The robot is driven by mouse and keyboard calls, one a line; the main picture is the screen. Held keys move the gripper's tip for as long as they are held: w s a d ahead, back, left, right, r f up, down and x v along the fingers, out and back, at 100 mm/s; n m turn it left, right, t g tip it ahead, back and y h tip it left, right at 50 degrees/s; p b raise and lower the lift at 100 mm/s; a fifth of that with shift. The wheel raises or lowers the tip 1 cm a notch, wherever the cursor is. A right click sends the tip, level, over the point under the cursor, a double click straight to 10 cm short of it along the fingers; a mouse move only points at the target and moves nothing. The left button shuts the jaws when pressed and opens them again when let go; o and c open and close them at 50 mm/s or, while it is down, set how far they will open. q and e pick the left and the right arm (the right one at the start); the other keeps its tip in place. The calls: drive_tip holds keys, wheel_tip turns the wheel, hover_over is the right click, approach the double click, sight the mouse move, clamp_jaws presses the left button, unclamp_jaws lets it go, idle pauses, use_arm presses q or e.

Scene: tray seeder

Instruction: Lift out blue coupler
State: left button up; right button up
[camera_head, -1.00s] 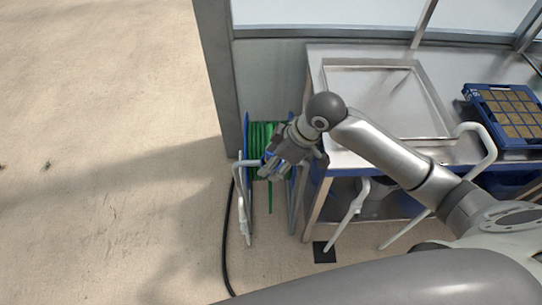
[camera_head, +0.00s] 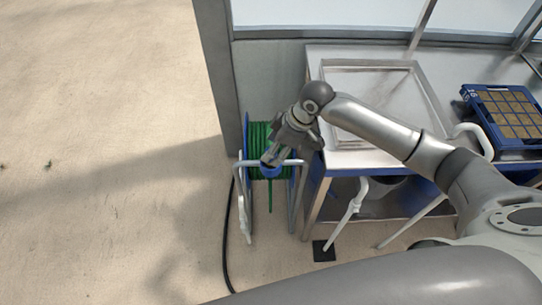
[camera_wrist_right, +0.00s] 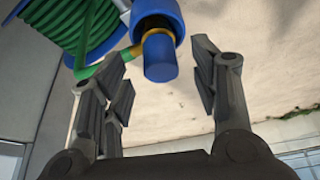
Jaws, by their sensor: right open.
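The blue coupler (camera_wrist_right: 161,50) shows in the right wrist view as a blue cylinder with a wider blue collar above and a yellow-orange ring. It lies between the spread fingers of my right gripper (camera_wrist_right: 160,82), towards their tips, with a visible gap to the right finger. In the head view the coupler (camera_head: 266,171) is at the front of the green hose reel. My right gripper (camera_head: 275,153) is right above it, open. Contact with the left-side fingers cannot be told. My left gripper is not in view.
The hose reel (camera_head: 257,137) with green hose has a pale tubular frame and stands beside a steel table (camera_head: 340,160). A shallow metal tray (camera_head: 372,66) and a blue seed tray (camera_head: 468,92) are on the table. A black hose lies left of the reel. The left floor is clear.

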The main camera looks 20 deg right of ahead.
drive_tip(key=x, duration=0.3)
drive_tip(key=shift+f, duration=0.1)
drive_tip(key=shift+c, duration=0.5)
drive_tip(key=c, duration=1.1)
